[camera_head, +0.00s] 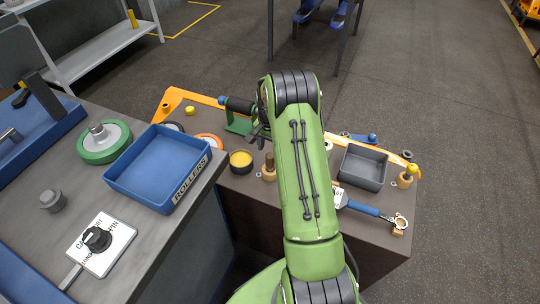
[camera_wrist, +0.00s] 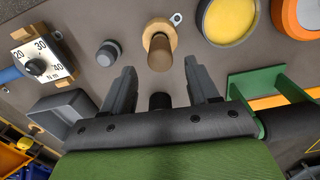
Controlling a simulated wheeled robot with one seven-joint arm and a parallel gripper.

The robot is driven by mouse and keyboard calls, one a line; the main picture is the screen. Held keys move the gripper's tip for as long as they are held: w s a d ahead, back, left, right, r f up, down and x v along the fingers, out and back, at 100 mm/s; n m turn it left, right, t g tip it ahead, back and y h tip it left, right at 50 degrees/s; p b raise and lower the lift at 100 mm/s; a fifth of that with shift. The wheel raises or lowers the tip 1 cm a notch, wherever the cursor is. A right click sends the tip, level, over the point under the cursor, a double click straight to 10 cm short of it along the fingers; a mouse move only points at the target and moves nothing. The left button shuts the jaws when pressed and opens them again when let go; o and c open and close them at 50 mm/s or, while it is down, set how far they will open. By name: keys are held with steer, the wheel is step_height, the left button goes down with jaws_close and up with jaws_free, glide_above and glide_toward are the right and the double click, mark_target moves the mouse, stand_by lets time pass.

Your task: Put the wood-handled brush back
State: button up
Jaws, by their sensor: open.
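A brown wooden handle in a tan round wooden base (camera_wrist: 158,42) stands on the brown bench top in the wrist view. It also shows in the head view (camera_head: 269,168), just left of my green arm. I cannot tell if it is the wood-handled brush; no bristles show. My gripper (camera_wrist: 160,72) is open and empty in the wrist view, with its fingertips just short of this piece. A dark round thing (camera_wrist: 160,101) shows between the fingers near the palm; I cannot tell what it is. In the head view my arm hides most of the gripper.
A yellow-filled round tin (camera_wrist: 230,20) and an orange ring (camera_wrist: 298,18) are nearby. A green bracket (camera_wrist: 262,90) stands close to the right finger. A grey knob (camera_wrist: 108,54), a grey tray (camera_head: 364,167) and a torque tool (camera_wrist: 38,64) are on the other side. A blue ROLLERS bin (camera_head: 150,192) stands left.

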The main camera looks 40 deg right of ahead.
step_height(320, 180, up, 3)
steer(key=s+a+r+n+t, duration=0.1)
steer(key=s+a+r+n, duration=0.25)
steer(key=a+r, duration=0.45)
steer(key=s+a+r+n+t, duration=0.15)
steer(key=s+a+r, duration=0.25)
steer(key=r, duration=0.8)
steer(key=s+a+r+n+t, duration=0.1)
steer(key=s+a+n, duration=0.3)
steer(key=s, duration=0.5)
steer(key=s+a+r+n+t, duration=0.2)
steer(key=s+a, duration=0.3)
steer(key=s, duration=0.5)
steer(key=shift+s+a+r+n, duration=0.2)
steer(key=shift+a+r+n, duration=0.15)
steer(key=shift+n, duration=0.55)
step_height(320, 180, up, 12)
steer(key=p, duration=1.2)
steer(key=shift+f, duration=0.15)
